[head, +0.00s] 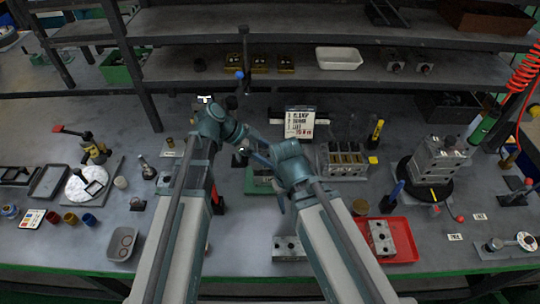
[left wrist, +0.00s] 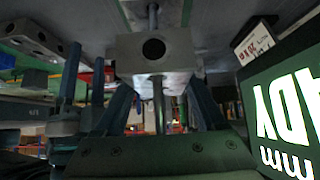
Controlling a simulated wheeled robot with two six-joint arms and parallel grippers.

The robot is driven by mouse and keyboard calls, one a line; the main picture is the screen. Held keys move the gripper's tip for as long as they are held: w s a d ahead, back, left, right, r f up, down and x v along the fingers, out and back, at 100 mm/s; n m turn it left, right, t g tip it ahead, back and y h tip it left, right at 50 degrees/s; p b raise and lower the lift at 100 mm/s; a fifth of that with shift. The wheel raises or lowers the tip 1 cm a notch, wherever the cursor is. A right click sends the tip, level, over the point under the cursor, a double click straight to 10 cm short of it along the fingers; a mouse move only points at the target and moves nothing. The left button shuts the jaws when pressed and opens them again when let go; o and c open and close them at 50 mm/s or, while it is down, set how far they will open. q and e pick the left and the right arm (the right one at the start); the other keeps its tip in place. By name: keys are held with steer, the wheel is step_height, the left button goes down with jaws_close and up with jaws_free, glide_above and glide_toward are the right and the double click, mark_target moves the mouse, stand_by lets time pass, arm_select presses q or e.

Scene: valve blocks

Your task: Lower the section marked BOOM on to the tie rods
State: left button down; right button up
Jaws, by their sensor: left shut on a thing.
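In the left wrist view a grey metal block (left wrist: 128,49) with a dark round bore sits between the fingers of my left gripper (left wrist: 158,88), which is shut on it. No BOOM mark is readable on it. A thin bright rod (left wrist: 158,105) shows below the block and another rod (left wrist: 152,16) above it; I cannot tell whether they pass through it. In the head view a green base (head: 258,184) lies under my arms, which hide the held block and most of the work there. My right gripper cannot be made out behind the arm links.
A card (head: 299,124) stands behind the arms. A row of blocks (head: 345,162) is right of centre. A stacked block (head: 438,160) stands on a dark round base. A red tray (head: 402,239) holds a grey block. A pale block (head: 290,247) lies in front. A lit green display (left wrist: 285,105) is close by.

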arm_select(q)
jaws_free()
steer(key=shift+w+a+r, duration=0.1)
arm_select(e)
steer(key=shift+r, duration=0.1)
arm_select(q)
steer(key=p+v, duration=1)
steer(key=v, duration=0.3)
steer(key=shift+a+r, duration=0.15)
steer(key=shift+a, duration=0.1)
arm_select(e)
step_height(320, 180, up, 10)
steer(key=shift+f, duration=0.25)
arm_select(q)
steer(key=shift+s, duration=0.2)
steer(key=shift+s, duration=0.1)
